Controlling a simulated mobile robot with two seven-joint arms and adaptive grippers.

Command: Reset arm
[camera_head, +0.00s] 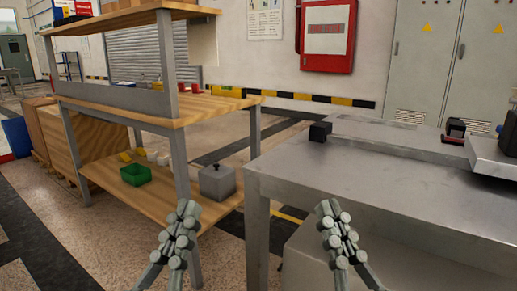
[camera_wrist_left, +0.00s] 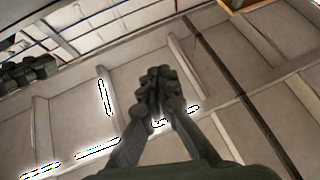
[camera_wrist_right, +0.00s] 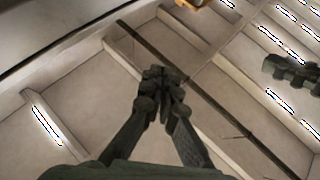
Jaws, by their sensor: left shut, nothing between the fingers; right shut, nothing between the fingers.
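My left gripper (camera_head: 184,218) shows at the lower middle of the head view, raised upright in front of the wooden shelf unit. It is shut and empty, and its fingers also meet in the left wrist view (camera_wrist_left: 158,78). My right gripper (camera_head: 328,212) stands upright to its right, in front of the metal table. It is shut and empty, and its closed fingertips show in the right wrist view (camera_wrist_right: 158,76). The two grippers are apart at about the same height. Both wrist cameras look up at the ceiling beams.
A metal table (camera_head: 380,185) fills the right, with a small black block (camera_head: 320,131) at its far left corner. A wooden shelf unit (camera_head: 140,105) stands left, holding a green bin (camera_head: 136,175) and a grey box (camera_head: 217,182) on its lower shelf. Open floor (camera_head: 85,235) lies at left.

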